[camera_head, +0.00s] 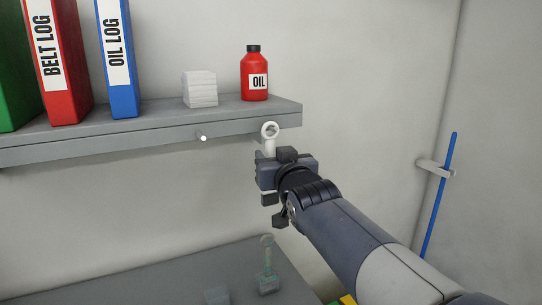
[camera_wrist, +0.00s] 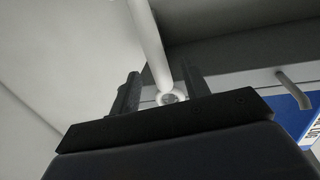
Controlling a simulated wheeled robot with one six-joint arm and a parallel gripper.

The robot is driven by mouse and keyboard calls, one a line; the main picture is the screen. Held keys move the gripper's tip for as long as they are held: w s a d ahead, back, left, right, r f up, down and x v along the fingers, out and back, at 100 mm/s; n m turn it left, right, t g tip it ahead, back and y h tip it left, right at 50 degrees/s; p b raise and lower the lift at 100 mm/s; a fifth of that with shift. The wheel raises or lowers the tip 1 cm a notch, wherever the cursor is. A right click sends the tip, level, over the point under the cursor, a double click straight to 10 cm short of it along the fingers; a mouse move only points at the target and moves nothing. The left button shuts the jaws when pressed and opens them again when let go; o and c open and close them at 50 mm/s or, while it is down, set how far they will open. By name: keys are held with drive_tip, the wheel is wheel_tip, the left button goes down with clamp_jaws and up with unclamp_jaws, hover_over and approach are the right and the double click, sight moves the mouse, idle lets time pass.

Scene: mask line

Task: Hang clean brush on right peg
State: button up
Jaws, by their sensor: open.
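The clean white brush shows its ring (camera_head: 270,130) at the front edge of the shelf in the head view, with its shaft running down behind my gripper. In the wrist view its pale shaft (camera_wrist: 150,45) leads to the ring, and a grey round end shows inside the ring. The ring appears to be around the right peg, whose body is hidden. My gripper (camera_head: 262,172) is just below the ring. Its fingers (camera_wrist: 160,90) are open, one on each side of the shaft. The brush's lower end is hidden. The left peg (camera_head: 203,138) is bare.
The shelf (camera_head: 150,120) carries binders (camera_head: 120,60), a white stack (camera_head: 200,89) and a red oil bottle (camera_head: 255,75). A blue rod (camera_head: 438,195) is at the right wall.

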drive_tip(key=v, duration=0.8)
drive_tip(key=shift+w+a, duration=0.1)
drive_tip(key=shift+w, duration=0.1)
drive_tip(key=p+x, duration=0.1)
drive_tip(key=x, duration=0.9)
drive_tip(key=shift+w, duration=0.25)
drive_tip(key=shift+r+p, duration=0.2)
drive_tip(key=shift+p, duration=0.15)
drive_tip(key=shift+s+r, duration=0.1)
drive_tip(key=shift+s, duration=0.2)
